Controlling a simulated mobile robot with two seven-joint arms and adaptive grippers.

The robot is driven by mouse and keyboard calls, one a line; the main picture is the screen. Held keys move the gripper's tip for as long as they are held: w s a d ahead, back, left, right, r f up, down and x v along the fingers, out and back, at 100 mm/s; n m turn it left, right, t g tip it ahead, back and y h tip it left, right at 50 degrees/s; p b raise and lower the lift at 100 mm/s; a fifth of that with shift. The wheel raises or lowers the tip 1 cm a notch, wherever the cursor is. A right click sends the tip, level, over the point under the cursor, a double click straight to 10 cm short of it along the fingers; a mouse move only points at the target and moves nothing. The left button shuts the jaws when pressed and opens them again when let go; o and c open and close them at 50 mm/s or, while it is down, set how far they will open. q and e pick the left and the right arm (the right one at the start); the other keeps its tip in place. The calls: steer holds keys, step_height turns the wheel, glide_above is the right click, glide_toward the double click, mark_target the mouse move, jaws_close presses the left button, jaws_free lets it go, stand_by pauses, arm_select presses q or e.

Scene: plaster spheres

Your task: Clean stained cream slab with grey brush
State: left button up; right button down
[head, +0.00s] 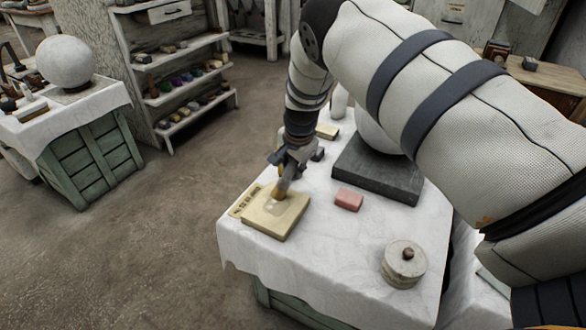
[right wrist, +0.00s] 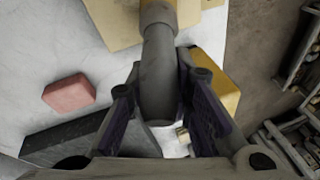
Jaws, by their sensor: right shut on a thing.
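My right gripper (head: 287,167) is above the slab's far side, shut on the grey brush (right wrist: 159,75). The brush's grey handle runs between the fingers, and its tan end points at the slab. The brush (head: 281,187) appears to touch the slab, but exact contact is unclear. My left gripper is not in view.
A pink block (head: 348,199) lies right of the slab. Behind it is a dark grey plinth (head: 372,172) bearing a pale sphere, partly hidden by my arm. A round lidded pot (head: 403,264) stands at the front right. The cloth between slab and pot is clear.

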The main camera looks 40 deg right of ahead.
mark_target(289, 173)
steer(key=shift+s+a+r+p, duration=0.25)
steer(key=shift+a+r+p, duration=0.4)
steer(key=shift+r, duration=0.25)
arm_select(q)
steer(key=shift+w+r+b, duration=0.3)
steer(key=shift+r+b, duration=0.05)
arm_select(e)
steer(key=shift+f, duration=0.8)
steer(key=shift+f, duration=0.15)
steer(key=shift+a, duration=0.1)
steer(key=shift+a, duration=0.2)
steer(key=shift+s+a+r, duration=0.2)
steer(key=shift+a, duration=0.3)
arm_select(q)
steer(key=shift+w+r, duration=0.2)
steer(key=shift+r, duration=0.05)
arm_select(e)
steer(key=shift+s+f, duration=0.1)
steer(key=shift+f, duration=0.15)
